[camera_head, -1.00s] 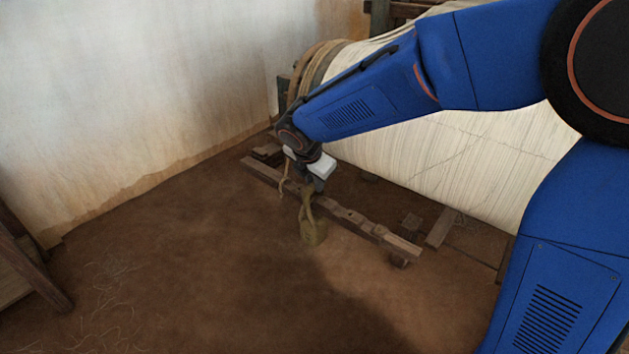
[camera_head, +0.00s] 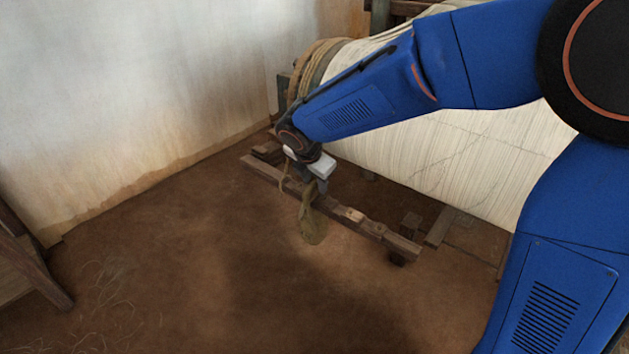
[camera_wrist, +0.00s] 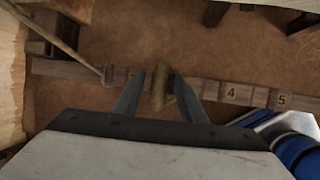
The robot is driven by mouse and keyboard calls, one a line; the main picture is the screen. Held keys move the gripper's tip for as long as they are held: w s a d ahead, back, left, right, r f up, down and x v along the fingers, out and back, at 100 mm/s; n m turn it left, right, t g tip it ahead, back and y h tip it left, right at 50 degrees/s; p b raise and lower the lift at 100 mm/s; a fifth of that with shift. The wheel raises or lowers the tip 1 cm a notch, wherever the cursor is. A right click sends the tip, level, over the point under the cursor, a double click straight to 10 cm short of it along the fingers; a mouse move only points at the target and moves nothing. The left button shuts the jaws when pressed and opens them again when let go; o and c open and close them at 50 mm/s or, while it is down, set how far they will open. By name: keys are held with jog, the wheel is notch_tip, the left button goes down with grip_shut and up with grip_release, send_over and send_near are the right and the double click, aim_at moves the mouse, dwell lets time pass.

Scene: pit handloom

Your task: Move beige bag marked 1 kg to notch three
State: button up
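The beige bag (camera_head: 314,228) hangs by its strap at the near side of the notched wooden beam (camera_head: 384,235). In the wrist view the bag (camera_wrist: 160,88) shows narrow, across the beam and left of the notch marked 4 (camera_wrist: 231,93). My gripper (camera_head: 317,188) is just above the beam at the strap. In the wrist view its fingers (camera_wrist: 160,82) stand apart, one each side of the bag, with gaps visible. My gripper hides the strap's top and the notch there. The bag's 1 kg mark cannot be read.
A cord (camera_wrist: 65,42) meets the beam left of my gripper. The notch marked 5 (camera_wrist: 281,99) is farther right. The cream warp roll (camera_head: 440,165) lies close behind the beam.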

jog(key=shift+s+r, duration=0.1)
jog(key=v, duration=1.6)
jog(key=s+d+m, duration=0.5)
jog(key=d+m, duration=0.2)
jog(key=d, duration=0.3)
jog(key=s+d+m, duration=0.4)
jog(key=d+m, duration=0.2)
jog(key=d, duration=0.5)
jog(key=s+d+f+m, duration=0.3)
jog(key=s+d+m, duration=0.2)
jog(key=s+m, duration=0.2)
jog(key=s+d+f+m+y, duration=0.1)
jog(key=s+d+f+m, duration=0.3)
jog(key=s+m, duration=0.3)
jog(key=shift+s+d+f+m, duration=0.3)
jog(key=shift+d+m, duration=0.2)
jog(key=shift+d, duration=0.2)
jog(key=shift+r, duration=0.1)
